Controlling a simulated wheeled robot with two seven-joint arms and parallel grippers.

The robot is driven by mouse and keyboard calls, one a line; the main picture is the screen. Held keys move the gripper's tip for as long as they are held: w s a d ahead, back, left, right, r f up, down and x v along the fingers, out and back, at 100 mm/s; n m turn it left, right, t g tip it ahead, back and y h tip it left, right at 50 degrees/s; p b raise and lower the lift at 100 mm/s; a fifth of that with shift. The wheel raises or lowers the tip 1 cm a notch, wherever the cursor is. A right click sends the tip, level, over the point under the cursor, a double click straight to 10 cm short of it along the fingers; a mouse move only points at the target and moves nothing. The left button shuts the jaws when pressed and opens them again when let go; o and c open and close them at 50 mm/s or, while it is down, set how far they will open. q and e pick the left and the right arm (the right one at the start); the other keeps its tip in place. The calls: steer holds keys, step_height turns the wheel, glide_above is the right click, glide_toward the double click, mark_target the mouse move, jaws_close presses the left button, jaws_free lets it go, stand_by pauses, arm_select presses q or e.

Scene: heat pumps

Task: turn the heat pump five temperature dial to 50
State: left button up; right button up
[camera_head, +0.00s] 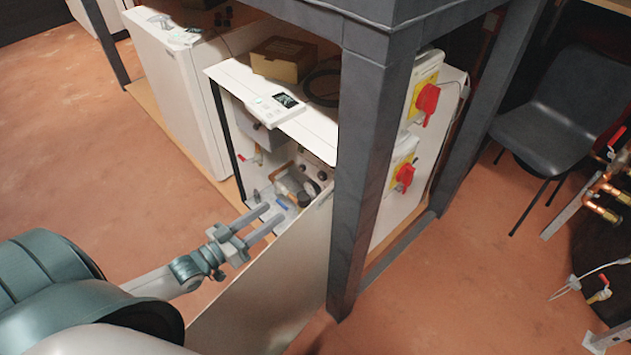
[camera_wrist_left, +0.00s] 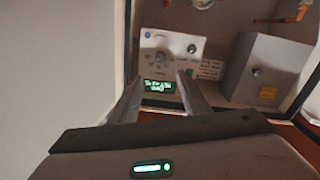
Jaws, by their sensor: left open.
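The open white heat pump cabinet (camera_head: 227,70) stands under the dark frame, with pipes and parts inside. In the left wrist view its pale control panel (camera_wrist_left: 179,70) has a round dial (camera_wrist_left: 160,58) near the middle, a smaller knob (camera_wrist_left: 192,48) to the right and a lit green display (camera_wrist_left: 159,87) below. The numbers are too small to read. My left gripper (camera_head: 275,214) is open and empty at the cabinet's opening. In the left wrist view its fingers (camera_wrist_left: 160,88) point towards the panel, one either side of the display, apparently short of the dial. My right gripper is out of view.
A large pale panel (camera_head: 272,290) stands close below my left gripper. A dark post (camera_head: 362,190) rises to its right. A grey box (camera_wrist_left: 262,72) sits right of the control panel. Red switches (camera_head: 427,100) are on the cabinet's side. Open floor (camera_head: 100,165) lies left.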

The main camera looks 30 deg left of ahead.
mark_target(320, 178)
arm_select(q)
steer(key=x, duration=1.6)
steer(key=shift+w+d, duration=0.25)
steer(key=shift+w, duration=0.3)
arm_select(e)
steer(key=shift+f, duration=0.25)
arm_select(q)
steer(key=c, duration=1.1)
steer(key=shift+o, duration=0.2)
